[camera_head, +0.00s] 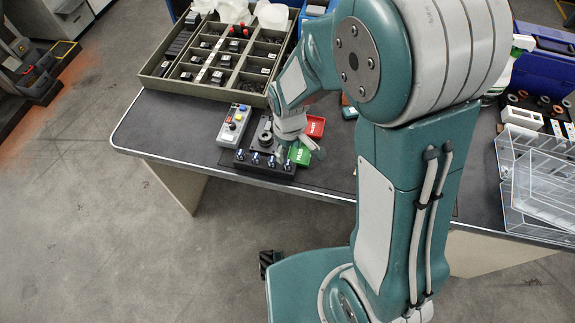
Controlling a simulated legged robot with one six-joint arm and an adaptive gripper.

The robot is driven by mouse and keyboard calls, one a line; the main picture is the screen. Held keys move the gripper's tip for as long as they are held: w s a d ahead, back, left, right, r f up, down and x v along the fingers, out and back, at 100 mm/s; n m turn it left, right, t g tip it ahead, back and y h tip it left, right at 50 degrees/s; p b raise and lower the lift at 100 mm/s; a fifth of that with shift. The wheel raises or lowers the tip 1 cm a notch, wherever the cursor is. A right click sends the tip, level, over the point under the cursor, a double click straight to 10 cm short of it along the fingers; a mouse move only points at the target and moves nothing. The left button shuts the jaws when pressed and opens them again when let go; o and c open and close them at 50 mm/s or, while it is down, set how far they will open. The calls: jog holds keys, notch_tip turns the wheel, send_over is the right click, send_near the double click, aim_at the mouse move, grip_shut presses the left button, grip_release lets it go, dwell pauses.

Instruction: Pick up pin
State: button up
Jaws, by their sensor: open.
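A black block (252,167) near the bench's front edge carries a row of several small light-topped pieces, which may be pins (255,158). They are too small to tell for certain, or to tell which one is the task's pin. My gripper (284,150) hangs at the end of my arm, just above and beside the right end of this block. Its jaws are open, and I see nothing held between them. The fingertips are small and partly hidden by the wrist, so I cannot tell whether they touch anything.
A control box (234,124) with coloured buttons stands left of the block. A green tray (300,154) and a red tray (315,126) lie right of it. A divided parts tray (152,84) stands behind. Clear bins (535,165) sit at right. The bench's left corner is bare.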

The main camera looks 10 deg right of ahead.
aim_at(288, 162)
jog(key=f, duration=0.5)
jog(key=shift+s+a+f, duration=0.15)
jog(key=shift+s+a, duration=0.1)
grip_shut()
